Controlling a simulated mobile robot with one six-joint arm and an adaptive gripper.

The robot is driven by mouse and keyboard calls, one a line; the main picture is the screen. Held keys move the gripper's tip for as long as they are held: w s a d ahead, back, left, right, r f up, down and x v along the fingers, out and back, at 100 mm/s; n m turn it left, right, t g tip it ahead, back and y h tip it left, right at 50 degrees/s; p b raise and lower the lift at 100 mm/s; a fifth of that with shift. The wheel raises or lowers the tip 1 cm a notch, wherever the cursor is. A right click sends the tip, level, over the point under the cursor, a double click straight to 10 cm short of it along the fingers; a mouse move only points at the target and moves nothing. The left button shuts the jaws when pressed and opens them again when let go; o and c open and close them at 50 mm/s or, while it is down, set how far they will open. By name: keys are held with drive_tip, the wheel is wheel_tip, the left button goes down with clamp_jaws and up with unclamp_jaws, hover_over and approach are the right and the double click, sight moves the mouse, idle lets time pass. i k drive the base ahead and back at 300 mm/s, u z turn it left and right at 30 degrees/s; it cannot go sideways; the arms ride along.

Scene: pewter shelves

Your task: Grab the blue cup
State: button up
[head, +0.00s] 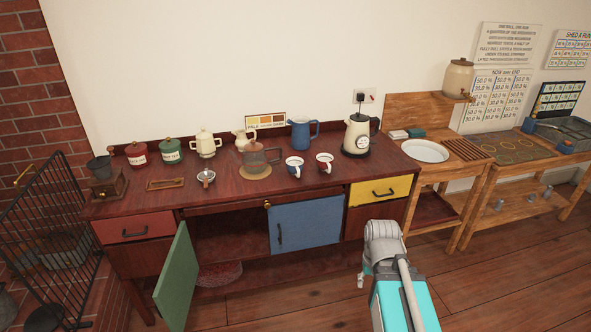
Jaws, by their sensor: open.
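A larger blue jug (300,134) stands behind the two cups. My arm rises at the lower right, in front of the worktop and well apart from the cups. I cannot make out my gripper's fingers.
A cream kettle (357,137) stands right of the cups; a brownish teapot (256,163) on a round mat stands left. A green cabinet door (175,279) hangs open. The blue door (307,224) is shut. Worktop in front of the cups is narrow but clear.

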sight(296, 169)
drive_tip(key=z, duration=0.05)
drive_tip(key=i, duration=1)
drive_tip(key=u, duration=0.05)
